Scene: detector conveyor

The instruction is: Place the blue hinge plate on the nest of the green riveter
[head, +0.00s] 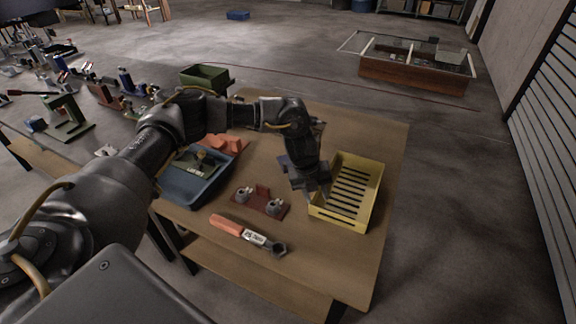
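A green press-like tool with a red lever, which looks like the green riveter (70,119), stands at the far left. Its nest is too small to make out. My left gripper (317,194) points down at the left wall of a yellow slotted crate (370,205), on the right of the wooden table. Its fingers are dark and small, so I cannot tell whether they hold anything. My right gripper is not in view.
On the wooden table (375,137) are a blue tray (180,190), a red fixture with grey parts (263,194) and an orange-handled tool (228,224). A green bin (205,78) stands behind my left arm. More tools line the left bench. The table's back right is bare.

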